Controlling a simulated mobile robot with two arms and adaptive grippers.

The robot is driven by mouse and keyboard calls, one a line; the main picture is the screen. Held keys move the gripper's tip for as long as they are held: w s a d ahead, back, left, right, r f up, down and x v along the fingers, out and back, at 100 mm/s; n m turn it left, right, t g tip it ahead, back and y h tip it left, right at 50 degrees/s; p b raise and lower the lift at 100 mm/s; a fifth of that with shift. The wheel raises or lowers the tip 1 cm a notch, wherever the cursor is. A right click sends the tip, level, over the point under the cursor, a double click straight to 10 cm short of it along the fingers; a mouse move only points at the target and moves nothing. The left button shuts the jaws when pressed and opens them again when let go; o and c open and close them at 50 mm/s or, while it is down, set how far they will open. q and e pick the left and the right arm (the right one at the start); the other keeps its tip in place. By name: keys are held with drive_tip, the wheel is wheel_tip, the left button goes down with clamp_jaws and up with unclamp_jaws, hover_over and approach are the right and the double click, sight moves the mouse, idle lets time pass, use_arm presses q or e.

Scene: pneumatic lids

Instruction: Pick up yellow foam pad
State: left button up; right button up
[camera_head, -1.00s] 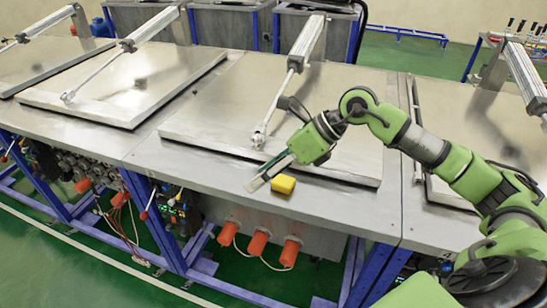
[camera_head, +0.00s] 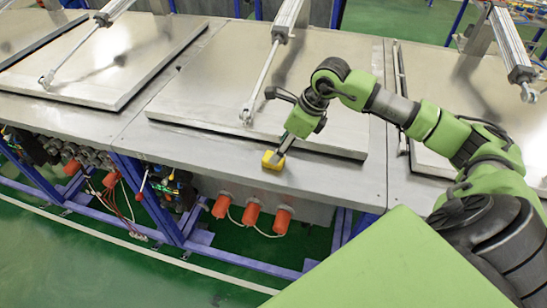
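The yellow foam pad (camera_head: 272,161) is a small block on the steel table's front strip, in front of the middle lid. My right gripper (camera_head: 276,154) points down at it, with its fingertips at the pad and overlapping its upper part in the picture. A dark patch shows on the pad beside the fingers. The fingers are too small to tell whether they are apart or closed on the pad. My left gripper is not in view.
The middle metal lid (camera_head: 215,105) lies flat behind the pad, with a pneumatic cylinder rod (camera_head: 262,80) coming down to it. Orange plugs (camera_head: 251,214) sit below the table's front edge. The front strip left of the pad is clear.

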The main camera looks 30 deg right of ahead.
drive_tip(key=p+x, duration=0.2)
drive_tip(key=x, duration=0.2)
drive_tip(key=shift+s+a, duration=0.1)
drive_tip(key=shift+a, duration=0.1)
drive_tip(key=shift+f, duration=0.3)
drive_tip(key=c, duration=1)
drive_tip(key=shift+r, duration=0.15)
drive_tip(key=shift+r+b, duration=0.5)
drive_tip(key=shift+b, duration=0.1)
drive_tip(key=s+a+r+b, duration=0.6)
drive_tip(key=s+r+b, duration=0.1)
drive_tip(key=s+r, duration=0.5)
drive_tip(key=shift+s, duration=0.3)
